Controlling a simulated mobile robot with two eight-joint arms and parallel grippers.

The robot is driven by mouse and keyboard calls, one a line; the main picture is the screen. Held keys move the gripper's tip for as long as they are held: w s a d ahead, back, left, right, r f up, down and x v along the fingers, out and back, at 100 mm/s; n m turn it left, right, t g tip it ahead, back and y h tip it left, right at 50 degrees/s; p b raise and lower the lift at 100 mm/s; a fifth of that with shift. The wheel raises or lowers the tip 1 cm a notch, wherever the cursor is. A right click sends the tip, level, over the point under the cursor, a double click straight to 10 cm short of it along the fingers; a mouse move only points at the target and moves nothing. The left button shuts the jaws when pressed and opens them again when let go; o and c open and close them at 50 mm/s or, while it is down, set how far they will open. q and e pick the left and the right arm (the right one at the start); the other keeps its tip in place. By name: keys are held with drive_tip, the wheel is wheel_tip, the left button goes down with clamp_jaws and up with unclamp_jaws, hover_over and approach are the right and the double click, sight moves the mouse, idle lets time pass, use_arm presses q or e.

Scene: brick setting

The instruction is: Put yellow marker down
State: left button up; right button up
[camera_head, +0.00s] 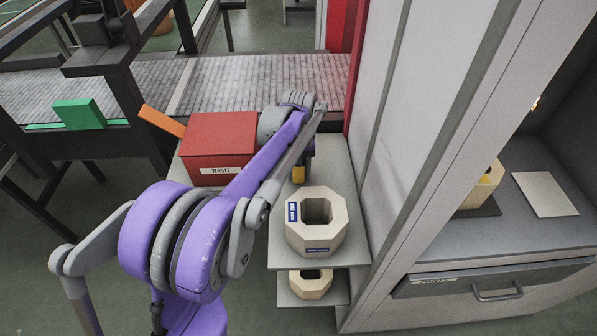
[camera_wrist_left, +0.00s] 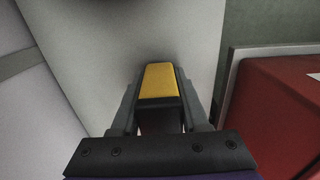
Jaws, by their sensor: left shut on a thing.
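The yellow marker (camera_wrist_left: 160,82) is a yellow block with a dark lower part, held between the fingers of my left gripper (camera_wrist_left: 160,108) in the left wrist view. In the head view a small part of the yellow marker (camera_head: 299,174) shows below the end of my purple left arm. There my left gripper (camera_head: 302,158) is mostly hidden by the arm, over the grey shelf (camera_head: 335,180) between the red box and the octagonal block. I cannot tell whether the marker touches the shelf. My right gripper is not in view.
A red WASTE box (camera_head: 215,140) stands left of the gripper. A pale octagonal block (camera_head: 316,225) with a hole stands in front on the shelf, another (camera_head: 311,285) on the lower shelf. A tall grey cabinet (camera_head: 440,130) bounds the right side.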

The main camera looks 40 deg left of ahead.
use_arm(q)
drive_tip(key=shift+f, duration=0.2)
drive_tip(key=o, duration=1.1)
drive_tip(key=shift+c, duration=0.2)
drive_tip(key=shift+r, duration=0.1)
wheel_tip(320, 180, up, 12)
drive_tip(key=shift+r+p, duration=0.15)
drive_tip(key=shift+p, duration=0.75)
